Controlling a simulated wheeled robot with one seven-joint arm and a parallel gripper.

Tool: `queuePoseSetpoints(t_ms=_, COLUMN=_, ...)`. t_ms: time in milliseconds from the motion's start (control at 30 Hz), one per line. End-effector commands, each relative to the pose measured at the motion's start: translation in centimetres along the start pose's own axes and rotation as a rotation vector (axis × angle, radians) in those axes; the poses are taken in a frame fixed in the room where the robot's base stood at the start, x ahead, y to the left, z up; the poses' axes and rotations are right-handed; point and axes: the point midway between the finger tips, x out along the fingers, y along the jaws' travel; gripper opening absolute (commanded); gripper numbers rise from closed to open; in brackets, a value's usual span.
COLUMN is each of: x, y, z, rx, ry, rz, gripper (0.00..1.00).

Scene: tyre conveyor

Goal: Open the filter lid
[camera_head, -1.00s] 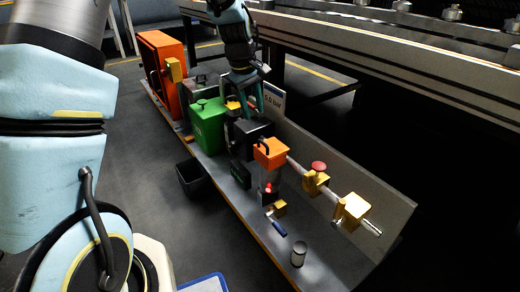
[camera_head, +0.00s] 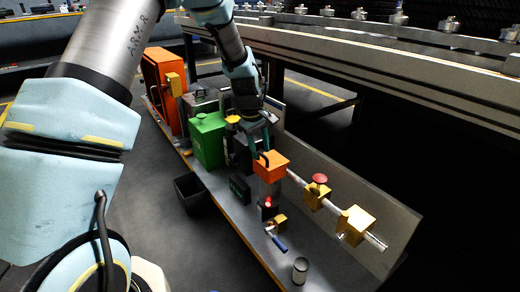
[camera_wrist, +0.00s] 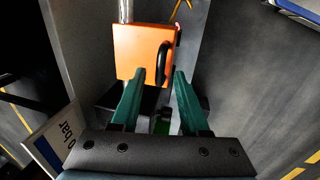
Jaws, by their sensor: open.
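The filter lid is the orange block (camera_head: 273,166) with a black handle (camera_head: 264,156) on its left edge in the head view. It sits level on a dark grey body and appears closed. In the wrist view the orange lid (camera_wrist: 135,52) is straight ahead, with the black handle (camera_wrist: 163,62) on its right side. My gripper (camera_head: 262,150) is open and empty, close to the lid. In the wrist view its green fingers (camera_wrist: 160,73) frame the handle's lower end. I cannot tell whether the handle is between the fingers in depth or touches them.
A green box (camera_head: 207,140) and a tall orange cabinet (camera_head: 162,78) stand to the left. Right of the lid, a pipe carries a red-knobbed yellow valve (camera_head: 317,192) and a yellow block (camera_head: 355,225). A blue-handled valve (camera_head: 278,240) and small cylinder (camera_head: 300,270) are in front.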

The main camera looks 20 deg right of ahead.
Motion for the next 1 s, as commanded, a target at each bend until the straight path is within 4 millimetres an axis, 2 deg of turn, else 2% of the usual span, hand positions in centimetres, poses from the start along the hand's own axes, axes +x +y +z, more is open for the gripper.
queuePoseSetpoints(t_ms=133, x=-0.03, y=0.01, z=0.0, rx=0.0, ry=0.0, rz=0.0, gripper=0.44)
queuePoseSetpoints(t_ms=533, x=-0.04, y=-0.01, z=0.0, rx=0.0, ry=0.0, rz=0.0, gripper=0.0)
queuePoseSetpoints(t_ms=1000, x=-0.04, y=-0.04, z=0.0, rx=0.0, ry=0.0, rz=-0.001, gripper=0.0)
